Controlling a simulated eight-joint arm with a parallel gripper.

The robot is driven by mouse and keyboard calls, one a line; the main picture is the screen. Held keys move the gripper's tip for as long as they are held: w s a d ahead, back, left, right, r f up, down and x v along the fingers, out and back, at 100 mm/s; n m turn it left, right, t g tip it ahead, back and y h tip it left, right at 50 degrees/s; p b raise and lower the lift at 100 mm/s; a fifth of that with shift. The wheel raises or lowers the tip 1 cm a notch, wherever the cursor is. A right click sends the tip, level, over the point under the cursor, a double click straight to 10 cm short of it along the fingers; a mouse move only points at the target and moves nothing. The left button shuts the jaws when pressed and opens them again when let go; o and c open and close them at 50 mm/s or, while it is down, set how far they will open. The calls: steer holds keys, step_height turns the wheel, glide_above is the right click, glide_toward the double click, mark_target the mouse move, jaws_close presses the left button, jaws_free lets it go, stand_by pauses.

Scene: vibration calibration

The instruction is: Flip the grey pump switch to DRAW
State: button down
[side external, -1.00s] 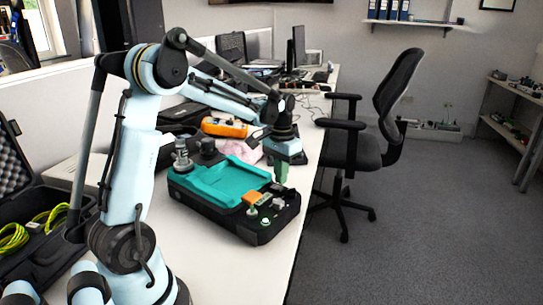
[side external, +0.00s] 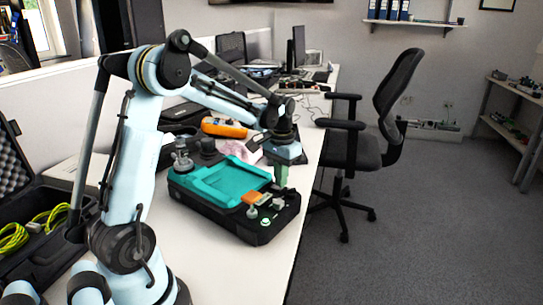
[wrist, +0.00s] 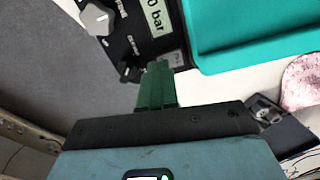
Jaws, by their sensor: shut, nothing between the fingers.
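A black calibrator unit (side external: 228,227) with a teal panel (side external: 222,182) sits on the white desk. In the wrist view, a pale grey knob or switch (wrist: 97,17) sits at the upper left, beside a display reading 0 bar (wrist: 157,17). A small dark control (wrist: 128,71) lies closer to my fingers. The labels are too small to read surely, and so is any switch setting. My gripper (wrist: 157,66), with green fingers, is shut and empty at the unit's edge. It also shows in the side view (side external: 281,184).
An orange instrument (side external: 224,128) and a pink cloth (side external: 240,150) lie behind the unit. An open case with yellow cable (side external: 45,220) stands at left. An office chair (side external: 368,130) is beyond the desk's right edge. The front desk surface is clear.

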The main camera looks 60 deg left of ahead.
steer(key=shift+f, duration=0.4)
steer(key=shift+r, duration=3.5)
steer(key=s+d+m+t, duration=0.1)
steer(key=s+d+t, duration=0.2)
steer(key=d, duration=0.6)
steer(key=s+d+m+t, duration=0.2)
steer(key=s+d+t, duration=0.2)
steer(key=s+d, duration=0.3)
steer(key=shift+d+r, duration=0.2)
steer(key=shift+d, duration=0.7)
